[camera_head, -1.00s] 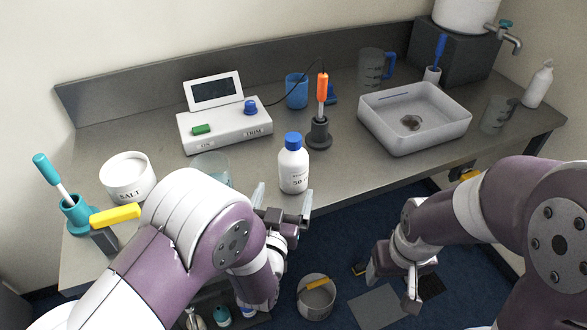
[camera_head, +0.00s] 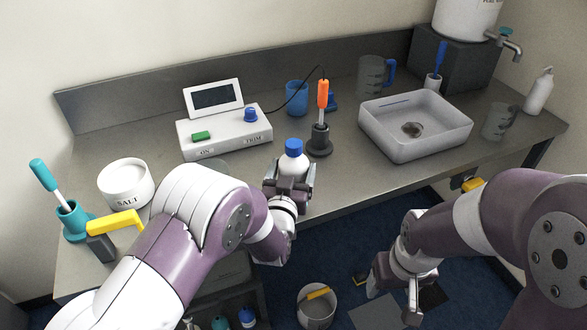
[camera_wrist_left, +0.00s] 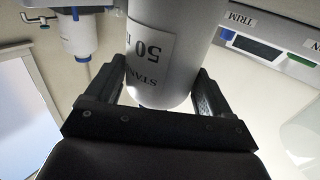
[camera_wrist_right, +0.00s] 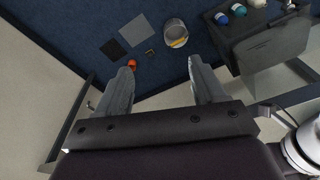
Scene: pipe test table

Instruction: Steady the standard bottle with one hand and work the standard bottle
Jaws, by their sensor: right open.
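The standard bottle (camera_head: 293,160) is white with a blue cap and stands at the front edge of the bench, right of the control box. In the left wrist view its labelled body (camera_wrist_left: 165,55) fills the space between the fingers. My left gripper (camera_head: 290,182) has a finger on each side of the bottle's body; whether the fingers press on it cannot be made out. The cap is clear above the gripper. My right gripper (camera_head: 392,298) is open and empty, low in front of the bench over the floor; its spread fingers show in the right wrist view (camera_wrist_right: 160,88).
The control box (camera_head: 225,132) and an orange-handled tool in a dark holder (camera_head: 320,140) stand behind the bottle. A white basin (camera_head: 415,130) is to the right. A salt tub (camera_head: 126,185) and teal holder (camera_head: 75,222) are left. A bucket (camera_head: 316,308) is on the floor.

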